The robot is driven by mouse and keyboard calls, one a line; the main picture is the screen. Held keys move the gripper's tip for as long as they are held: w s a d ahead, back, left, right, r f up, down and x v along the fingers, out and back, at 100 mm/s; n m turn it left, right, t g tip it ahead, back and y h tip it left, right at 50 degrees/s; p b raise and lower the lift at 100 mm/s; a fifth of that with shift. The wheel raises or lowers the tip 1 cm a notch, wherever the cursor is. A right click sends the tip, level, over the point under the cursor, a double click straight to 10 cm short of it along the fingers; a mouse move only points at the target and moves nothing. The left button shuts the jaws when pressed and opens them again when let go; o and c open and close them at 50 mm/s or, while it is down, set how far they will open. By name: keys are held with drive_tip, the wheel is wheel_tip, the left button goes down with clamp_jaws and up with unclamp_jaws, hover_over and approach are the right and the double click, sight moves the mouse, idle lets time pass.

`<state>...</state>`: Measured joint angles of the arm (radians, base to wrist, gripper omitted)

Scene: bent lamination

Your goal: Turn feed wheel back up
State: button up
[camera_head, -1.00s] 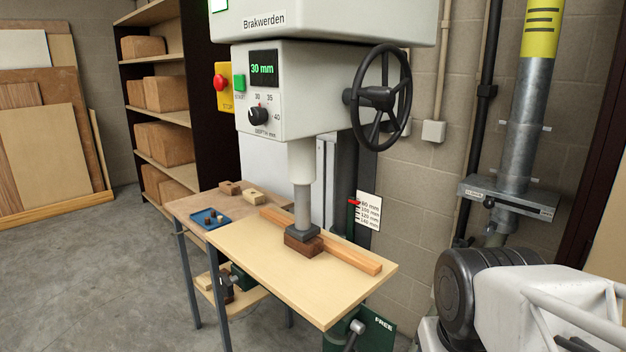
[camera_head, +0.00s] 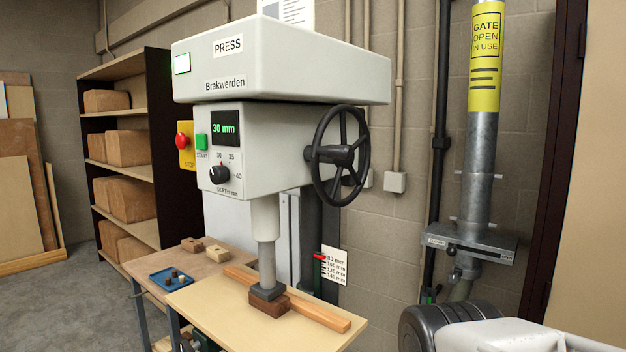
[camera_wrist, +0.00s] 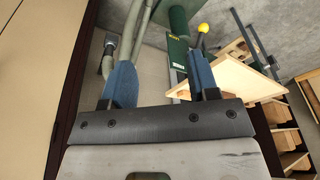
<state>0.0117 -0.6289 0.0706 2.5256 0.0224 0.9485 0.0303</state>
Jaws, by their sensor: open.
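The black spoked feed wheel (camera_head: 341,156) is on the right side of the white press head (camera_head: 281,70). The press ram (camera_head: 266,250) is down, with its dark foot on a brown block (camera_head: 269,304) on the pale table board (camera_head: 215,309). The display (camera_head: 226,128) reads 30 mm. My gripper (camera_wrist: 165,84) shows in the wrist view with its two blue fingers apart and nothing between them. The gripper is not in the head view, and the feed wheel is not in the wrist view.
A wooden strip (camera_head: 290,299) lies across the board behind the block. A blue tray (camera_head: 176,279) with small pieces sits on the side table. A grey duct with a gate (camera_head: 471,243) stands at the right. A yellow knob (camera_wrist: 203,28) shows in the wrist view.

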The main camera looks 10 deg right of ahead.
sight(350, 158)
drive_tip(key=w+a+r+m+t+y, duration=0.2)
drive_tip(key=w+a+r+m+y, duration=0.7)
drive_tip(key=w+r+m+y, duration=0.35)
drive_tip(key=w+d+r+m+t+y, duration=0.1)
drive_tip(key=w+d+r+m+t, duration=0.2)
drive_tip(key=w+r+m, duration=0.1)
drive_tip(key=w+d+r+m+t+y, duration=0.1)
drive_tip(key=w+d+r+m+t, duration=0.2)
drive_tip(key=w+r, duration=0.3)
drive_tip(key=w+d+r+m+t+y, duration=0.2)
drive_tip(key=w+d+r+m+t, duration=0.1)
drive_tip(key=w+r, duration=0.3)
drive_tip(key=shift+d+r+m+t, duration=0.2)
drive_tip(key=shift+r+m+t, duration=0.6)
drive_tip(key=shift+r, duration=0.25)
drive_tip(key=shift+a, duration=0.1)
drive_tip(key=shift+x, duration=3.8)
drive_tip(key=shift+c, duration=0.2)
